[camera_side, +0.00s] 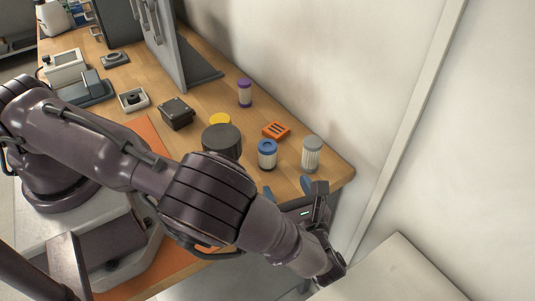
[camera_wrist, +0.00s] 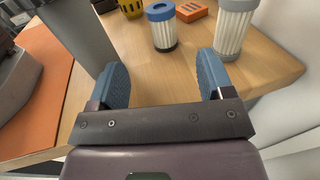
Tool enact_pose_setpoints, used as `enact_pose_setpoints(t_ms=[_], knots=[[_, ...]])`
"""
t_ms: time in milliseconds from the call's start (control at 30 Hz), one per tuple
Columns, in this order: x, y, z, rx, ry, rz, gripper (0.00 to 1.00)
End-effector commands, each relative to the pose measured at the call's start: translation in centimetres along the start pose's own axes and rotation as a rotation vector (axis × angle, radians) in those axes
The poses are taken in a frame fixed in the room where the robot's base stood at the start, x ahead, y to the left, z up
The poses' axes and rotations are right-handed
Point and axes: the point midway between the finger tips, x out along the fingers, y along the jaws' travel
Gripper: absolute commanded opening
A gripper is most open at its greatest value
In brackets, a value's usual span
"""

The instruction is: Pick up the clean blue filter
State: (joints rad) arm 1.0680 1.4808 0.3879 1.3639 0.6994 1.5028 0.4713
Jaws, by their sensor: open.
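The blue filter (camera_side: 267,153) stands upright on the wooden table near its front right part. It has a blue ring top, a pale pleated body and a dark base. In the wrist view the blue filter (camera_wrist: 162,27) stands beyond the gap between my fingers, near the top middle. My gripper (camera_wrist: 160,80) is open and empty, with blue fingers apart. In the side view my gripper (camera_side: 287,186) is at the table's near edge, short of the blue filter and not touching it.
A grey-topped filter (camera_side: 311,153) stands just right of the blue one. An orange slotted block (camera_side: 276,130) lies behind. A dark round cylinder (camera_side: 222,141) stands to the left, with a yellow-topped item (camera_side: 220,119) behind it. A purple-topped filter (camera_side: 245,92) stands farther back. A wall borders the right.

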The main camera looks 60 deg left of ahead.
Motion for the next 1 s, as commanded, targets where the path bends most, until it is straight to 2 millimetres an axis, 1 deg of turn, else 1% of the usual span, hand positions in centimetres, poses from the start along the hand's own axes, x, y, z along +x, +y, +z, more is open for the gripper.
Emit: enact_pose_setpoints(t_ms=[67, 167, 433, 533, 733, 900, 1000], knots=[[0.0, 0.1, -0.5, 0.013, -0.026, -0.023, 0.74], [0.9, 0.0, -0.6, 0.017, -0.036, -0.028, 0.74], [5.9, 0.0, -0.4, 0.017, -0.034, -0.024, 0.74], [7.0, -0.1, -0.4, 0.016, -0.032, -0.024, 0.74], [8.5, -0.1, -0.3, 0.015, -0.032, -0.025, 0.74], [11.1, -0.1, -0.2, 0.016, -0.032, -0.023, 0.74], [12.3, -0.2, -0.2, 0.016, -0.032, -0.024, 0.74]])
